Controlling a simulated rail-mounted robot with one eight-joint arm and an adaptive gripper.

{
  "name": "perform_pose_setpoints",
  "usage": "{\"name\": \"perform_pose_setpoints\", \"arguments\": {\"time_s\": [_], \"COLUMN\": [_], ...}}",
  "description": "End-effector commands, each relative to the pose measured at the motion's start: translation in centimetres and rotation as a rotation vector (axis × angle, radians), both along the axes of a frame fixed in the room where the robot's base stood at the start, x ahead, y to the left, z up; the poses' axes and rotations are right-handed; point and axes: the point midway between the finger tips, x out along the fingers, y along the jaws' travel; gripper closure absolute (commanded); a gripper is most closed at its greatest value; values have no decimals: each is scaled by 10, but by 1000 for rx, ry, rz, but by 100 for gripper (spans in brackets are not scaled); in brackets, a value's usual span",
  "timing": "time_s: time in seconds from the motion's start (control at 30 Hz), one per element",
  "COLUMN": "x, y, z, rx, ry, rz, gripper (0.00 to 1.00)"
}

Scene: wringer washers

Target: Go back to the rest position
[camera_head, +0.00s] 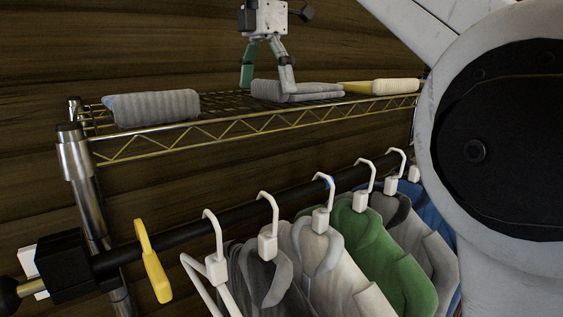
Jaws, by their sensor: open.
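My gripper (266,80) hangs above the wire shelf (180,137) at the top middle of the head view. Its two fingers point down and stand apart, one greenish on the left and one pale on the right. The right fingertip is in front of or touching a folded grey cloth (315,90) on the shelf; I cannot tell which.
A rolled grey cloth (152,107) lies at the shelf's left, a cream and yellow item (382,86) at its right. Below, a black rail (190,231) carries several garments on white hangers and a yellow hook (152,262). A metal post (78,165) stands at left.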

Motion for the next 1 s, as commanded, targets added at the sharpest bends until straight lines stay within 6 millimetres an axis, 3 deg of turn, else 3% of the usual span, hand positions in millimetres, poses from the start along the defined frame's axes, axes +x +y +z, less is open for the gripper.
{"name": "perform_pose_setpoints", "arguments": {"time_s": [0.5, 1.0], "x": [2, 0], "y": [1, 0], "z": [40, 50], "rx": [0, 0], "ry": [0, 0], "rz": [0, 0], "gripper": [0, 0]}}
